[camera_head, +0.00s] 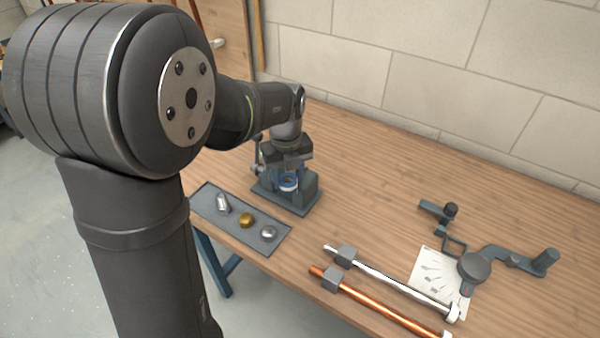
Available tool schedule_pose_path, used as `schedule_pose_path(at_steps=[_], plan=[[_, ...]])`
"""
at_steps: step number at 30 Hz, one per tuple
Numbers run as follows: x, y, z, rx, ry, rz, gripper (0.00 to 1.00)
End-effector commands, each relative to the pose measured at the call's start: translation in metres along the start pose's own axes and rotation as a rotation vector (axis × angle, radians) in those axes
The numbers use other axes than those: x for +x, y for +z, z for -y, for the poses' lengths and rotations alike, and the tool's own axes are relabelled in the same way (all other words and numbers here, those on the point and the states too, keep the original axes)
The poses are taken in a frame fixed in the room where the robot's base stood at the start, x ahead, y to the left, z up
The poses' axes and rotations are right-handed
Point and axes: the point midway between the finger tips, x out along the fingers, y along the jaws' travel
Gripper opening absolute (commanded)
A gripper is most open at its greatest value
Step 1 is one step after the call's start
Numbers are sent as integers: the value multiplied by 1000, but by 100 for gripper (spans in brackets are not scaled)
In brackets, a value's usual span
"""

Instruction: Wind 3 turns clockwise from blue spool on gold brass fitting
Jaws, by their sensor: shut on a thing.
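A blue and white spool (288,184) is between the jaws of my gripper (287,172), which is shut on it. The spool is at a dark grey block-shaped stand (299,206) on the bench; I cannot tell if it rests in the stand or is just above it. The gold brass fitting (246,220) sits in the middle of a grey tray (271,247) in front of the stand. No tape is visible on the fitting at this size. My arm partly covers the left side of the view.
A silver elbow-like fitting (223,203) and a round silver fitting (268,232) flank the brass one. A chrome pipe (390,279) and a copper pipe (375,304) lie at the front right in grey blocks. A paper sheet (428,272) and dark tools (511,259) lie farther right. The bench's back middle is clear.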

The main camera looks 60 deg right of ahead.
Motion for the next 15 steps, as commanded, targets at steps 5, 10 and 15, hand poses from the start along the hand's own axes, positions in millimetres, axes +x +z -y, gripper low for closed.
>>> schedule_pose_path(at_steps=[5,10,15], plan=[[0,15,-15,-3,-1,1,22],[0,31,-23,-2,0,0,22],[0,50,-26,-1,-1,1,22]])
